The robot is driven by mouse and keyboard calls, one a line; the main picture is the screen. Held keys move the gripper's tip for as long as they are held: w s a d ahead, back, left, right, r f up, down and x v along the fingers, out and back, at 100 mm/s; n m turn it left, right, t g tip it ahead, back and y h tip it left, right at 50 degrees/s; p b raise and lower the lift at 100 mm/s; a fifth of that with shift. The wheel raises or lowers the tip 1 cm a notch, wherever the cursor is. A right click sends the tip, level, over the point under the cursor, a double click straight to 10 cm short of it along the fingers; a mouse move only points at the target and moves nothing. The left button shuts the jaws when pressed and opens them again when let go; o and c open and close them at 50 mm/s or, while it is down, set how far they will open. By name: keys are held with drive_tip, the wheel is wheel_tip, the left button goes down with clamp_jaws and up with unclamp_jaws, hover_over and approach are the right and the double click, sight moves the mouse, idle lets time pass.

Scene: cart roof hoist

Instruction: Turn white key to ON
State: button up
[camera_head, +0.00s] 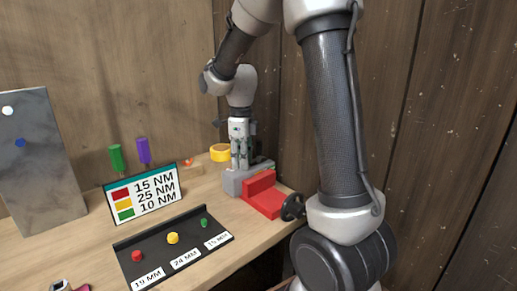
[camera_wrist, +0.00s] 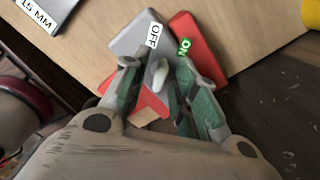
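The white key (camera_wrist: 160,75) shows in the wrist view as a small upright white piece on a grey block (camera_wrist: 128,40). Above it are a white OFF label (camera_wrist: 154,35) and, to the right on a red part (camera_wrist: 200,42), a green ON label (camera_wrist: 185,47). The key's far end lies nearer OFF than ON. My gripper (camera_wrist: 160,82) points down with its two green-padded fingers apart, one on each side of the key, with gaps visible. In the head view my gripper (camera_head: 241,163) is over the grey block (camera_head: 234,184); the key is hidden there.
A red vise-like part (camera_head: 263,196) with a black handwheel (camera_head: 293,207) adjoins the grey block at the bench edge. A yellow round item (camera_head: 220,152) stands behind. To the left are a torque sign (camera_head: 145,197), a black tray (camera_head: 165,262), green and purple-handled tools (camera_head: 143,151) and a metal panel (camera_head: 42,170).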

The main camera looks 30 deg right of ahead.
drive_tip(key=shift+r, duration=0.1)
drive_tip(key=shift+r, duration=3.45)
